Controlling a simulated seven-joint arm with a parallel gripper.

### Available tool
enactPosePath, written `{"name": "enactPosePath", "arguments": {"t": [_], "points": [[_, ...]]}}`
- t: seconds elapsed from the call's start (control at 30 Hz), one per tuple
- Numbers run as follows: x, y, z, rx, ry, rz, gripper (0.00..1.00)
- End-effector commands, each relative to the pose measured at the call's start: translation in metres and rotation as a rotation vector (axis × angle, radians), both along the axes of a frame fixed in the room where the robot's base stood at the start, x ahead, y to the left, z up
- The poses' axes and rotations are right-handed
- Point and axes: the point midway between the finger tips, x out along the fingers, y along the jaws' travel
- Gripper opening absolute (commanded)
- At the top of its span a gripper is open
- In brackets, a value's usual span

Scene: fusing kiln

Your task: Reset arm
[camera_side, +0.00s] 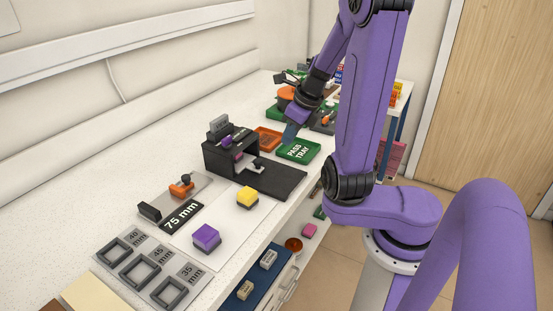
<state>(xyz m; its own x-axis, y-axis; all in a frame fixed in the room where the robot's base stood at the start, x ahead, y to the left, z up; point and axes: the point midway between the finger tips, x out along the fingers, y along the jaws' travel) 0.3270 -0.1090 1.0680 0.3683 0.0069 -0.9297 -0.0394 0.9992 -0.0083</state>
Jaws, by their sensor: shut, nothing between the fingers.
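My gripper (290,133) hangs from my purple arm, pointing down, above the bench near the left end of the green tray marked "PASS TRAY" (312,157). Its fingers are small here and look shut, with nothing seen between them. I cannot tell whether the fingertips touch the tray. A yellow block (247,197) and a purple block (206,238) sit apart on a pale mat nearer the camera.
An orange tray (268,137) lies beside the green tray. A "75 mm" gauge (181,216) with an orange knob and square frames marked 40, 45 and 35 mm (139,271) lie at the front left. Several items crowd the bench's far end. The bench along the wall is clear.

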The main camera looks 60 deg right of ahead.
Motion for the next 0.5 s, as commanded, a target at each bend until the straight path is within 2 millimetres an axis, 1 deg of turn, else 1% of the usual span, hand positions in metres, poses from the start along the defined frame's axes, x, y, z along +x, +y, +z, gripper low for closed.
{"name": "enactPosePath", "arguments": {"t": [0.17, 0.3, 0.5], "points": [[0.014, 0.015, 0.000, -0.039, 0.012, 0.217, 0.00], [0.025, 0.031, 0.000, -0.083, 0.021, 0.448, 0.00], [0.034, 0.054, 0.000, -0.145, 0.027, 0.775, 0.00]]}}
